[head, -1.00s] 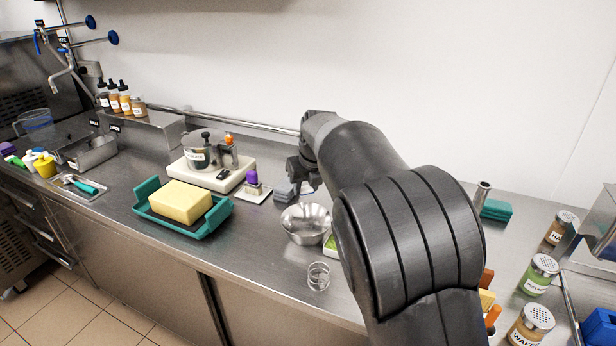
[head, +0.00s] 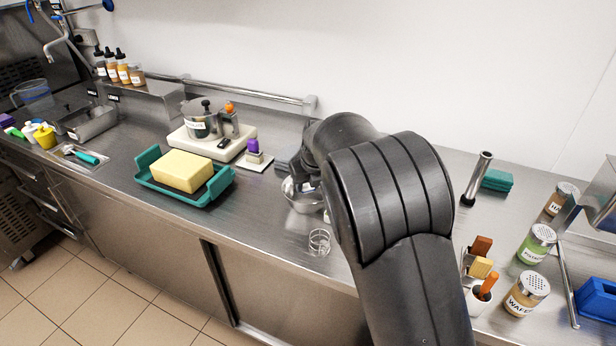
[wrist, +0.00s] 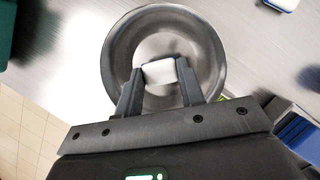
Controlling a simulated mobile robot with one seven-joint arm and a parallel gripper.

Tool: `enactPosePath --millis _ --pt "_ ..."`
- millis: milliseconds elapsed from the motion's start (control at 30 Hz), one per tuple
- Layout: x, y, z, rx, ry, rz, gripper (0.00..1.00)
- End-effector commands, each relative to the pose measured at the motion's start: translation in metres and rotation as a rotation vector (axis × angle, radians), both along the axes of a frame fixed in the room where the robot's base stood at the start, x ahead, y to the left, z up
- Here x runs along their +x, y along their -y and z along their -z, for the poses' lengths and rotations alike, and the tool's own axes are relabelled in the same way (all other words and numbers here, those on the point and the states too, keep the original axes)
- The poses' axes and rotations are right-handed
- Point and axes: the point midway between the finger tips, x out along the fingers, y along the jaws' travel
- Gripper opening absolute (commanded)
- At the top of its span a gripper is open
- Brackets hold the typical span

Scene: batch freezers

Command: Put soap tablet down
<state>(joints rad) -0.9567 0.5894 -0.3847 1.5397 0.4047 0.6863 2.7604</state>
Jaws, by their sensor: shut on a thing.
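The soap tablet (wrist: 158,71) is a small white block between the fingertips of my gripper (wrist: 157,82) in the wrist view. My gripper is shut on it. Behind it in that view is the round metal bowl (wrist: 119,60), and the tablet appears over the bowl's inside. I cannot tell how high it is above the bowl's bottom. In the head view my arm hides the gripper, the tablet and part of the bowl (head: 296,196).
A wire whisk-like coil (head: 319,242) stands in front of the bowl. A teal tray (head: 150,180) with a yellow block (head: 182,171) lies to the left. A white scale-like board (head: 190,150) holds a metal pot (head: 200,120). Shaker jars (head: 537,245) stand at the right.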

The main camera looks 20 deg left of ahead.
Motion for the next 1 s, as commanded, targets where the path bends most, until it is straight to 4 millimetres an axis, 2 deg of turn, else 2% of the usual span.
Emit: enactPosePath --millis 367,400,667,1000 --pt "0.0 0.0003 0.0035 0.0 0.0 0.001 0.14" --pt "0.0 0.0003 0.0035 0.0 0.0 0.001 0.38" --pt "0.0001 0.0004 0.0034 0.0 0.0 0.001 0.59" --pt "0.0001 0.0003 0.0033 0.0 0.0 0.001 0.61"
